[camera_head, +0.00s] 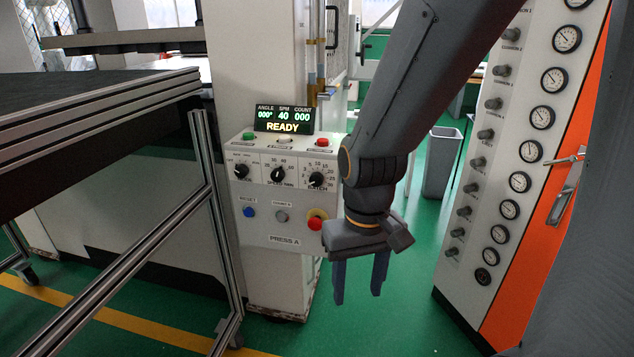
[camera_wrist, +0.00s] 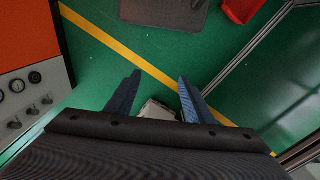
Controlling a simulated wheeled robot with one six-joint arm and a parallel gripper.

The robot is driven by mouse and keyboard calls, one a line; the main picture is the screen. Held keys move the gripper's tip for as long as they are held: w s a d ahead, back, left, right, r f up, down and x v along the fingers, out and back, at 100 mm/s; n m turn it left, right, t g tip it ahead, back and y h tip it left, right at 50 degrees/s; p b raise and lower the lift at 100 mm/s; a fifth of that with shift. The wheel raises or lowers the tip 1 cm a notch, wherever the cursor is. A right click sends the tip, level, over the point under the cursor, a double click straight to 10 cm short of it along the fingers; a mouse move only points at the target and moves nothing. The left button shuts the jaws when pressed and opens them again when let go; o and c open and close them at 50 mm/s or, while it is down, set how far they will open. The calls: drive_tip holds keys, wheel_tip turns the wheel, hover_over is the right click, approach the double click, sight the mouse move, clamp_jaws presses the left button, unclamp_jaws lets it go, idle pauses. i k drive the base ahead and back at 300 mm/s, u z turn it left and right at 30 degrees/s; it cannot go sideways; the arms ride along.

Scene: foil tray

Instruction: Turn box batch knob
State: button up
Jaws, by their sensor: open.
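The press control box (camera_head: 289,224), labelled PRESS A, shows in the head view left of my gripper. Its middle row has three black knobs: a left knob (camera_head: 240,171), a middle knob (camera_head: 278,174) and a right knob (camera_head: 317,180) labelled PITCH. The left knob's label is too small to read surely, and I see no clear "batch" label. Above them a display (camera_head: 284,118) reads READY, angle 000, SPM 40, count 000. My gripper (camera_head: 361,290) is open and empty, fingers pointing down, right of the box and apart from it. It also shows open in the wrist view (camera_wrist: 156,92).
A red emergency button (camera_head: 315,223) and a blue button (camera_head: 249,212) sit below the knobs. A metal-framed table (camera_head: 100,105) stands at the left. A gauge cabinet (camera_head: 520,150) with an orange side stands at the right. A grey bin (camera_head: 440,165) stands behind. Green floor lies between.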

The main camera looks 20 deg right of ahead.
sight(316, 180)
drive_tip(key=k, duration=0.5)
drive_tip(key=z, duration=1.45)
drive_tip(key=i, duration=0.5)
drive_tip(key=u, duration=1.7)
